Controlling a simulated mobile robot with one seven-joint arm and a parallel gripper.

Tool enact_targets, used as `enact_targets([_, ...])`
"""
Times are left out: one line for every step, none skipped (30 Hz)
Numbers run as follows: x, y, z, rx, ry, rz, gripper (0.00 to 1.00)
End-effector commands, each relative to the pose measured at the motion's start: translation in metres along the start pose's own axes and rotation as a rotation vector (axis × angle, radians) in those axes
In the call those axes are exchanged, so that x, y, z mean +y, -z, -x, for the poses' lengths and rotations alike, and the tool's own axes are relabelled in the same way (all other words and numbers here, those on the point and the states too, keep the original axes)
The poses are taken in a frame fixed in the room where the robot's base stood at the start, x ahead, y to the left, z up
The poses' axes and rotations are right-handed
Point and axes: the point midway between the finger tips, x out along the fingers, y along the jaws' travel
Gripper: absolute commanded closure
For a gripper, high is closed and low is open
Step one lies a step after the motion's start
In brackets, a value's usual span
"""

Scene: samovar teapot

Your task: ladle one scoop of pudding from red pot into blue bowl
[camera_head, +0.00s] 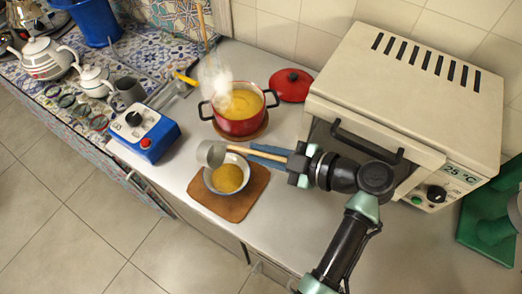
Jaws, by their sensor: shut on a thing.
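My gripper (294,163) is shut on the light wooden handle of a ladle (211,153). The ladle's grey metal cup hangs over the back left rim of the bowl (208,180). What is inside the cup is too small to tell. The bowl looks pale grey-blue and holds yellow pudding (228,178). It stands on a wooden board (255,190). The red pot (236,126) stands behind the bowl, open, with yellow pudding inside and steam rising.
The red lid (290,85) lies behind the pot at right. A large cream oven (405,90) stands right of my gripper. A blue device with a dial (148,132) is at left. Teapots (45,58) and a blue bucket (95,20) stand farther left. The front right counter is partly clear.

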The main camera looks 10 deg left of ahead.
Motion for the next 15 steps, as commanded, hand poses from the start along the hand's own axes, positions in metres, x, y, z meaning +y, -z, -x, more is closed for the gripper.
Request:
enact_targets([0.000, 0.001, 0.000, 0.001, -0.001, 0.001, 1.00])
enact_targets([0.000, 0.000, 0.000, 0.001, -0.001, 0.001, 1.00])
enact_targets([0.000, 0.000, 0.000, 0.001, -0.001, 0.001, 1.00])
enact_targets([0.000, 0.000, 0.000, 0.001, -0.001, 0.001, 1.00])
enact_targets([0.000, 0.000, 0.000, 0.001, -0.001, 0.001, 1.00])
enact_targets([0.000, 0.000, 0.000, 0.001, -0.001, 0.001, 1.00])
enact_targets([0.000, 0.000, 0.000, 0.001, -0.001, 0.001, 1.00])
enact_targets([0.000, 0.000, 0.000, 0.001, -0.001, 0.001, 1.00])
enact_targets([0.001, 0.001, 0.000, 0.001, -0.001, 0.001, 1.00])
enact_targets([0.001, 0.001, 0.000, 0.001, -0.001, 0.001, 1.00])
enact_targets([0.002, 0.002, 0.001, 0.001, -0.001, 0.001, 1.00])
enact_targets([0.003, 0.004, 0.002, 0.001, -0.001, 0.001, 1.00])
enact_targets([0.004, 0.007, 0.003, 0.000, -0.001, 0.001, 1.00])
enact_targets([0.006, 0.010, 0.004, 0.000, -0.002, 0.001, 1.00])
enact_targets([0.009, 0.014, 0.007, 0.000, -0.002, 0.001, 1.00])
